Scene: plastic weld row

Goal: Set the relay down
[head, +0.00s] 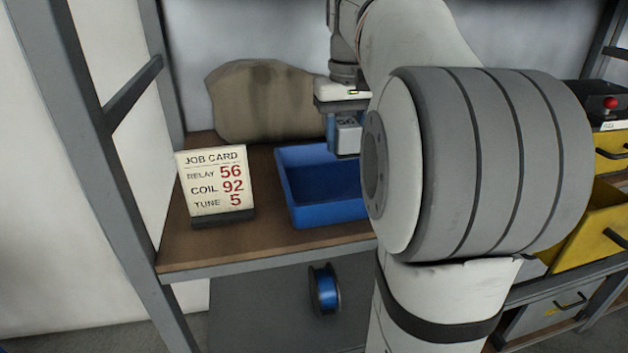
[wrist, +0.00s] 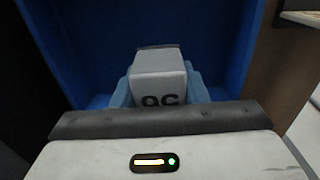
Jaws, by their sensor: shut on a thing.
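The relay is a small pale grey block (head: 349,139) with a dark marking on it, which looks like 56 in the head view. It also shows in the wrist view (wrist: 160,73), where the marking appears upside down. My gripper (head: 343,122) is shut on the relay, with light blue fingers along its sides in the wrist view (wrist: 160,96). It holds the relay over the open blue tray (head: 326,216), which also surrounds it in the wrist view (wrist: 85,55). The visible part of the tray is empty. My arm hides its right end.
A job card (head: 217,184) left of the tray reads relay 56, coil 92, tune 5. A brown sack (head: 262,105) lies behind the tray. A blue spool (head: 325,289) sits on the lower shelf. Yellow bins (head: 590,222) and a red-button box (head: 604,103) stand at right.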

